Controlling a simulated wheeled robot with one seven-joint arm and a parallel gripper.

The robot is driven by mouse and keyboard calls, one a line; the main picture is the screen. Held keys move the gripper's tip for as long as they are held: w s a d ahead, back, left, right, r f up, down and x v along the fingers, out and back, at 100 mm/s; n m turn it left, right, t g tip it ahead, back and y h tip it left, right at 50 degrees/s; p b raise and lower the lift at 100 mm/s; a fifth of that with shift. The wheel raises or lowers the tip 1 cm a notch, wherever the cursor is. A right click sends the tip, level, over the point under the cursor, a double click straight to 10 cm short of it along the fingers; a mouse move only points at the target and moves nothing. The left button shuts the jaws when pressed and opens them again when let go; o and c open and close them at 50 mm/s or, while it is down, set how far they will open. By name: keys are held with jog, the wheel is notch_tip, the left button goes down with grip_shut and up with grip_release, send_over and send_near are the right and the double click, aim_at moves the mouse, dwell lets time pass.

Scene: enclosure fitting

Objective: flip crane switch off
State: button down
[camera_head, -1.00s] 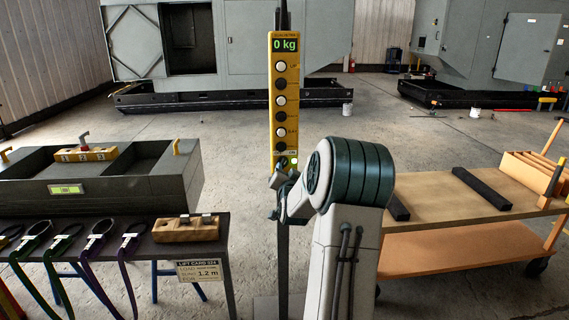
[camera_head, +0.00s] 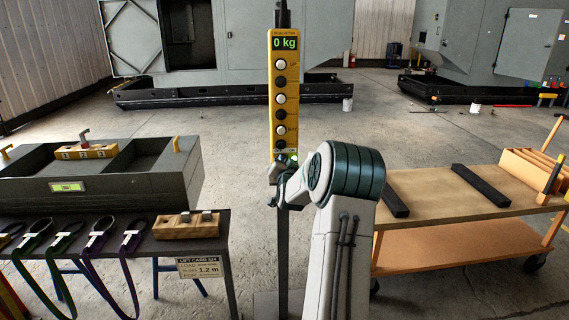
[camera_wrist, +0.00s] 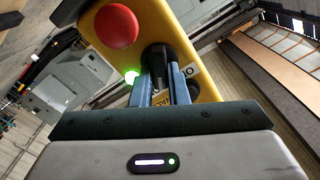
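The yellow crane pendant (camera_head: 284,95) hangs upright in the middle of the head view, with a column of white and black buttons and a display reading 0 kg. In the wrist view its lower face (camera_wrist: 205,55) shows tilted. It carries a red button (camera_wrist: 116,26), a lit green lamp (camera_wrist: 131,77) and a black rotary switch (camera_wrist: 158,56). My gripper (camera_wrist: 167,72) has its two blue fingers close together at the switch, partly covering it. Whether they pinch its handle is hidden. In the head view my gripper (camera_head: 283,172) is at the pendant's bottom end.
A dark bench (camera_head: 222,225) with straps and a wooden block (camera_head: 188,231) stands at left, beside a large grey tray (camera_head: 180,190). An orange-framed cart (camera_head: 455,238) with black bars (camera_head: 481,185) stands at right. Open floor lies behind the pendant.

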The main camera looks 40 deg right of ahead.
jog(key=shift+f+n+b, duration=0.1)
jog(key=shift+n+b, duration=0.2)
jog(key=shift+b, duration=0.4)
jog(key=n+b, duration=0.3)
jog(key=b, duration=0.2)
jog(key=n+b, duration=0.4)
jog(key=b, duration=0.1)
jog(key=n+b, duration=0.4)
jog(key=b, duration=0.1)
jog(key=shift+w+a, duration=0.2)
jog(key=shift+a, duration=0.15)
jog(key=shift+n+b, duration=0.3)
jog(key=shift+b, duration=0.05)
jog(key=c, duration=1.4)
grip_release()
